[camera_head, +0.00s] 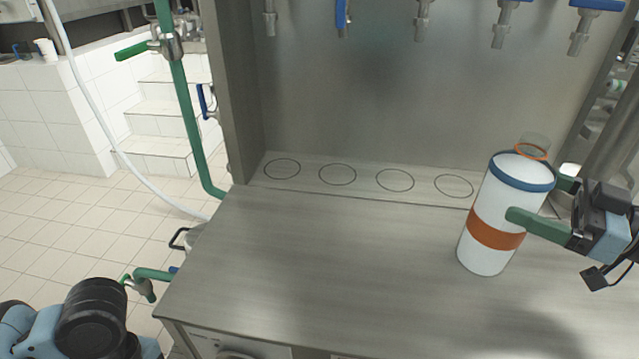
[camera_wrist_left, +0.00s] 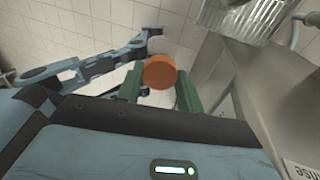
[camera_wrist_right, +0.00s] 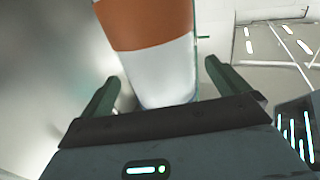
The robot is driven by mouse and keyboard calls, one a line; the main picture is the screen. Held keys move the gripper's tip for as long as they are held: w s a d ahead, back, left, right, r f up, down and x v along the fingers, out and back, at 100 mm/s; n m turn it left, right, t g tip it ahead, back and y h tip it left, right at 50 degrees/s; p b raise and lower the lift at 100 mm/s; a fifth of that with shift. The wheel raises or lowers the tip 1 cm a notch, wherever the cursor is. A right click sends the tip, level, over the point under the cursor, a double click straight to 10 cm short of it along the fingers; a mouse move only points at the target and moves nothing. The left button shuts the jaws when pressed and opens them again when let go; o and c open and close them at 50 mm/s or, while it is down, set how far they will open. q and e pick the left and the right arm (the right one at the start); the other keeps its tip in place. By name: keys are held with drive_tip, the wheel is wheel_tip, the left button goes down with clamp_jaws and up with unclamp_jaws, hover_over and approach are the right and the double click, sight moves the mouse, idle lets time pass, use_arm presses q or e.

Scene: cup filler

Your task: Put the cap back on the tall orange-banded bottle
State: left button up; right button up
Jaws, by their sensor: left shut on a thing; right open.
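The tall white bottle (camera_head: 487,245) has an orange band, a blue shoulder and a clear, uncapped neck with an orange ring. It is on the right of the steel counter and looks slightly tilted in the head view. My right gripper (camera_head: 536,200) is open, with one green finger in front of the bottle and one behind. In the left wrist view, my left gripper (camera_wrist_left: 160,82) is shut on the orange cap (camera_wrist_left: 160,71). The cap is hidden in the head view.
The steel counter (camera_head: 330,260) is clear left of the bottle. Several ringed spots (camera_head: 337,174) line its back ledge, below hanging nozzles (camera_head: 423,20). A green pipe (camera_head: 185,120) with valves runs down beside the counter's left wall. My left arm is low at the front left.

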sight(514, 186)
drive_tip(key=shift+w+a+f+b, duration=0.3)
drive_tip(key=shift+w+a+b, duration=0.35)
drive_tip(key=shift+a+b, duration=0.15)
drive_tip(key=shift+w+a+r+b, duration=0.25)
drive_tip(key=shift+w+a+b, duration=0.1)
drive_tip(key=shift+a, duration=0.1)
use_arm(q)
drive_tip(key=shift+g, duration=0.3)
drive_tip(key=x, duration=0.4)
drive_tip(key=shift+w+f, duration=0.2)
drive_tip(key=shift+w, duration=0.1)
use_arm(e)
drive_tip(key=shift+c, duration=0.3)
drive_tip(key=c, duration=1.7)
drive_tip(key=shift+r, duration=0.15)
drive_tip(key=shift+c, duration=0.4)
drive_tip(key=shift+r, duration=0.1)
